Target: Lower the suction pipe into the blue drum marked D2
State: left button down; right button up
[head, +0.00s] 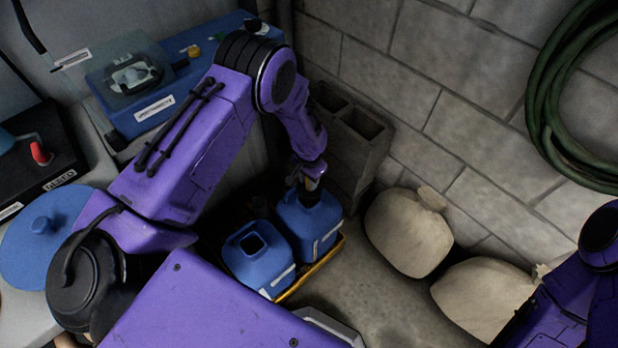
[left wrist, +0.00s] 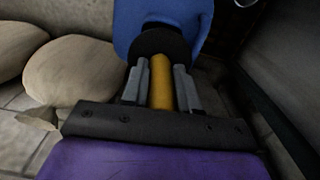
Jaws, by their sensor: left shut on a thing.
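Two blue drums stand side by side on a yellow-edged tray (head: 310,270). The near-left drum (head: 270,272) has an open square mouth. The far-right drum (head: 312,228) is under my left gripper (head: 308,186), which covers its top. Both have white labels too small to read, so I cannot tell which is D2. My left gripper is shut on the yellow suction pipe (left wrist: 161,82), which shows between the fingers in the left wrist view. A black round part (left wrist: 160,43) lies beyond the fingertips, against a blue drum (left wrist: 125,22). Whether the pipe is inside the mouth is hidden.
Concrete blocks (head: 355,150) stand close behind the far-right drum. Two pale sacks (head: 408,235) (head: 482,298) lie to the right along the block wall. A green hose (head: 545,120) hangs at upper right. A blue box (head: 150,115) sits on the left bench.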

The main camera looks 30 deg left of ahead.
pick_arm(q)
jog(key=shift+f+b, duration=1.7)
jog(key=shift+f, duration=1.2)
jog(key=shift+s, duration=0.1)
jog(key=c, duration=0.8)
grip_release()
notch_tip(320, 180, up, 10)
jog(key=shift+r, duration=0.25)
